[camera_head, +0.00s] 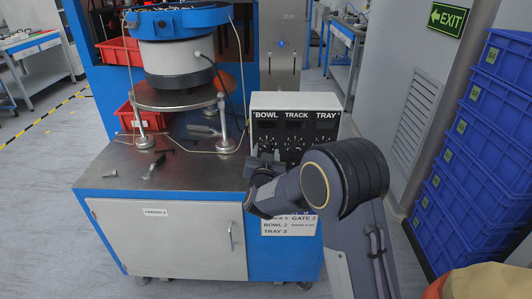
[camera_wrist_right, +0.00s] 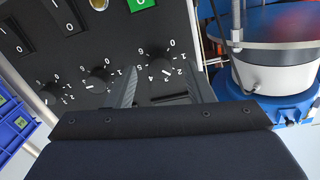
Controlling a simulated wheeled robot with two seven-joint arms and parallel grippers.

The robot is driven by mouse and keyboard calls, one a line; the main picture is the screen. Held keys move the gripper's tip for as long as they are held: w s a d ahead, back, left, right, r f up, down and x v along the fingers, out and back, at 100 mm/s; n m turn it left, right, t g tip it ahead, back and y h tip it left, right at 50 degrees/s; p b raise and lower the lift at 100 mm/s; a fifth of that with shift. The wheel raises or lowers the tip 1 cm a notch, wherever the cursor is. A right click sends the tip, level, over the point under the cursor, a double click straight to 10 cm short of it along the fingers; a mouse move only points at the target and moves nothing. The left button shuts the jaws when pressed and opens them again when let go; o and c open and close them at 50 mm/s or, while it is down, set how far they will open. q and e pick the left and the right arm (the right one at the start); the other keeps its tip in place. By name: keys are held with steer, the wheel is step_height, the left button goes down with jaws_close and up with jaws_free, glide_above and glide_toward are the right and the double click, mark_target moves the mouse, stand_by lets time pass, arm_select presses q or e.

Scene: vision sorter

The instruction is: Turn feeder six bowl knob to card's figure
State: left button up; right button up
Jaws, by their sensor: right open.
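The control box (camera_head: 295,103) stands on the feeder table, labelled BOWL, TRACK and TRAY, with a row of dials. The card (camera_head: 290,225) on the cabinet front reads TRACK 5, GATE 2, BOWL 2, TRAY 3. My right gripper (camera_head: 263,165) is in front of the box's lower left, partly hidding the BOWL dial. In the right wrist view the bowl knob (camera_wrist_right: 159,63) is the dial nearest the feeder; its white mark points down-right, exact figure unclear. My right gripper (camera_wrist_right: 165,88) is open, its fingers either side below this knob, apparently not gripping it. My left gripper is out of view.
The feeder bowl (camera_head: 178,50) stands on a round plate on the table (camera_head: 120,165), beside loose tools (camera_head: 154,165). Other knobs (camera_wrist_right: 98,76) sit beside the bowl knob. Blue crates (camera_head: 475,140) are stacked at right.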

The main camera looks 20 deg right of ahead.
steer(key=v, duration=0.6)
steer(key=shift+s, duration=0.3)
steer(key=shift+a, duration=0.1)
